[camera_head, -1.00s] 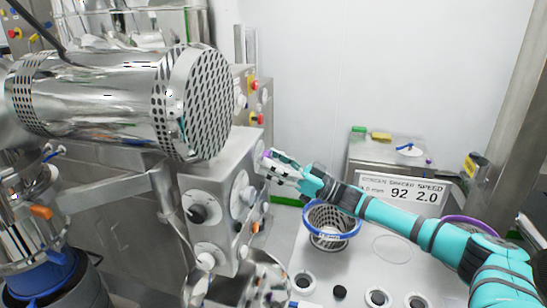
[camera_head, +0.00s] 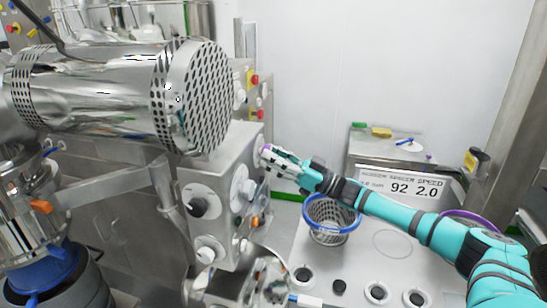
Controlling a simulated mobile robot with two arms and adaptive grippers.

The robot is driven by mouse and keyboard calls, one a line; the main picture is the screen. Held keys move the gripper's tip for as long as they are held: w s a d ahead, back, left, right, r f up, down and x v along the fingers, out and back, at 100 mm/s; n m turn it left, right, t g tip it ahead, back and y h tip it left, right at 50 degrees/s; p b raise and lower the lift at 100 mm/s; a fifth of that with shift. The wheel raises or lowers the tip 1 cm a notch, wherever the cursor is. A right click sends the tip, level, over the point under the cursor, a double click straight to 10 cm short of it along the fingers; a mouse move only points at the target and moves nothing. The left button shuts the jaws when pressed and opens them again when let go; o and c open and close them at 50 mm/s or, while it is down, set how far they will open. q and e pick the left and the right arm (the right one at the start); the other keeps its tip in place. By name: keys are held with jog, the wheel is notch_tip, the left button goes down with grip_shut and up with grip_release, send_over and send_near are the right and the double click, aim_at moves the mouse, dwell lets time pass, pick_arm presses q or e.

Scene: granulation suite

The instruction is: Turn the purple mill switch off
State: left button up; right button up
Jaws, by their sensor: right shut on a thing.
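The purple mill switch (camera_head: 266,148) is at the right edge of the grey metal control box, and only a small bit of purple shows. My right gripper (camera_head: 267,157) reaches in from the right and is shut on it. The fingers hide most of the switch, so I cannot tell its turned position. My left gripper is not in view.
The control box (camera_head: 207,177) carries several round knobs. A large perforated metal drum (camera_head: 205,95) stands above it. A blue-rimmed basket (camera_head: 332,222) stands on the white worktop below my right arm. A display board (camera_head: 405,188) is behind the arm.

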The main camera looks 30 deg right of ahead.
jog(key=n+g+b, duration=0.2)
jog(key=n+g, duration=0.1)
jog(key=n, duration=0.4)
jog(key=n+g+y+b, duration=0.1)
jog(key=n+g+b, duration=0.1)
jog(key=n, duration=0.5)
jog(key=r+n+g+b, duration=0.1)
jog(key=n+g+b, duration=0.2)
jog(key=n, duration=0.5)
jog(key=shift+w+d+g, duration=0.3)
jog(key=shift+d+g, duration=0.05)
jog(key=shift+g, duration=0.05)
jog(key=shift+f, duration=0.1)
jog(key=o, duration=1.1)
jog(key=shift+o, duration=0.2)
jog(key=v, duration=1.2)
